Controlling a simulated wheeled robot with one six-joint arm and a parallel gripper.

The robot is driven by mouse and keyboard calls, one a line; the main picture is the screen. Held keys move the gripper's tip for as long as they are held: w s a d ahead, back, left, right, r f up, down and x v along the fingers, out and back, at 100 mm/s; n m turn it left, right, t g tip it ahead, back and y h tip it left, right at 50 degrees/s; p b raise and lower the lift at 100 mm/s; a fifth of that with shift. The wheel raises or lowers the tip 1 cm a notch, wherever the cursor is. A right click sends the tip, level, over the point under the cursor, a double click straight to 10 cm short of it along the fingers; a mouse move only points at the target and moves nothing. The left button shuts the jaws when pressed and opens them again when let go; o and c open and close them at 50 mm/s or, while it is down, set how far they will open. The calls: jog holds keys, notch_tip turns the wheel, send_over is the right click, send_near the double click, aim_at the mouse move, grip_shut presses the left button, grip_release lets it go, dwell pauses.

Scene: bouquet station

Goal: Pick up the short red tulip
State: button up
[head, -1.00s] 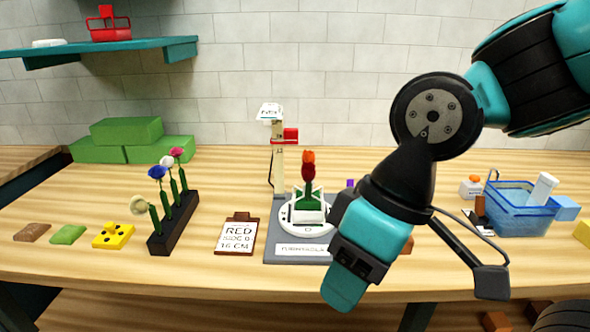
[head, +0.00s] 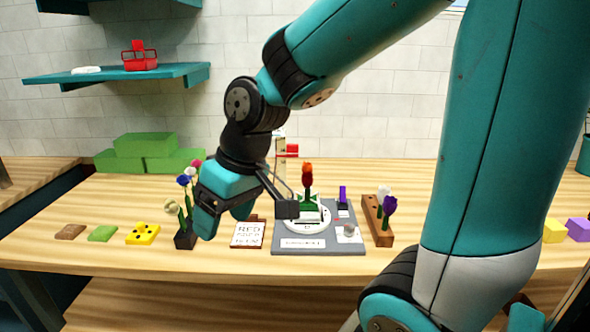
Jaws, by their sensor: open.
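A red-orange tulip (head: 307,170) stands upright in the green holder on the white turntable (head: 300,226) in the middle of the bench. It is the only red flower I can make out, and its stem is partly hidden. My gripper (head: 224,221) is open and points down, left of the turntable. It is apart from the tulip and appears in front of the dark flower rack (head: 185,241), hiding part of it. I see nothing between the fingers.
The left rack holds white, blue and pink flowers. A brown rack (head: 370,217) with purple and white flowers stands right of the turntable. A clipboard card (head: 248,234) lies left of the turntable. Green blocks (head: 146,145) sit behind; a yellow block (head: 142,233) lies at left.

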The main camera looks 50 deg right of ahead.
jog(key=w+d+r+m+t+h+p, duration=0.1)
jog(key=w+d+r+m+p, duration=0.1)
jog(key=d, duration=0.5)
jog(key=w+d+r+m+h+p, duration=0.2)
jog(key=w+d+r, duration=0.1)
jog(key=d, duration=0.5)
jog(key=m+h+p, duration=0.2)
jog(key=m+p, duration=0.2)
send_over(307, 179)
jog(key=s, duration=0.4)
jog(key=x, duration=0.3)
jog(key=p+x, duration=0.1)
jog(key=x, duration=0.2)
jog(key=p+x, duration=0.1)
jog(key=x, duration=0.2)
jog(key=shift+w+a+f, duration=0.25)
jog(key=shift+w+f, duration=0.05)
jog(key=shift+p+x, duration=1.75)
jog(key=shift+x, duration=1.45)
jog(key=c, duration=0.8)
